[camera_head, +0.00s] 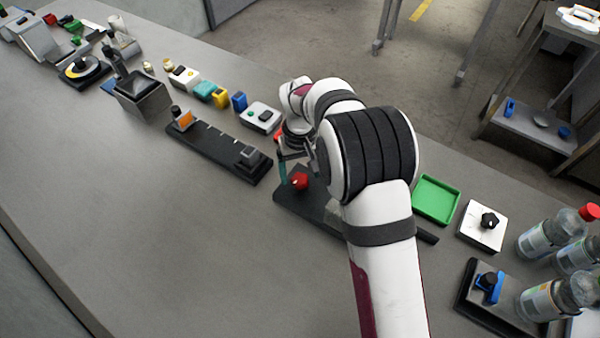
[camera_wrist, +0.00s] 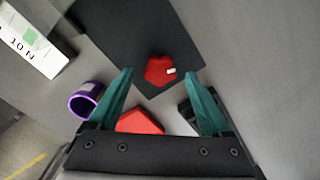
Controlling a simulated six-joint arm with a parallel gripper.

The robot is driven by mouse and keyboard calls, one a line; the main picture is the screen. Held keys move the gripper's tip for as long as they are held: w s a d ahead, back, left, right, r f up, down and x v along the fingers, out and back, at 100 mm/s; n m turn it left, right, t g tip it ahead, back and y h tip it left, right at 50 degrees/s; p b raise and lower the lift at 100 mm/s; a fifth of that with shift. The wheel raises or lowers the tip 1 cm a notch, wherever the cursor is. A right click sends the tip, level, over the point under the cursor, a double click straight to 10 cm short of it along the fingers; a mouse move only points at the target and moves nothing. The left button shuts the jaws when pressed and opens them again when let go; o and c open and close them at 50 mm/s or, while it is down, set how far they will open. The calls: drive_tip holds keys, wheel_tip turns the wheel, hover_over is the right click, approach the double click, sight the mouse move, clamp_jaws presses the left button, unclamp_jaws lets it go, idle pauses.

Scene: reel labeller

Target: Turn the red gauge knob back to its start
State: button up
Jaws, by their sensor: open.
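The red gauge knob (camera_head: 300,181) sits on a dark base plate (camera_head: 318,213) near the middle of the bench, partly behind my arm. In the wrist view the lobed red knob (camera_wrist: 161,70) shows a small white mark on its right side, on the dark plate (camera_wrist: 135,25). My gripper (camera_wrist: 160,88) is open, with its two green fingers apart. The knob appears between and just beyond the fingertips, and no contact shows. In the head view my gripper (camera_head: 282,165) is beside the knob, partly hidden by my arm.
A green tray (camera_head: 436,199) and a white box with a black knob (camera_head: 482,226) stand to the right. A purple ring-shaped thing (camera_wrist: 85,100) lies near the left finger. The front bench is clear.

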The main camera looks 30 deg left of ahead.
drive_tip(key=shift+f, duration=0.7)
clamp_jaws()
drive_tip(key=n, duration=0.4)
unclamp_jaws()
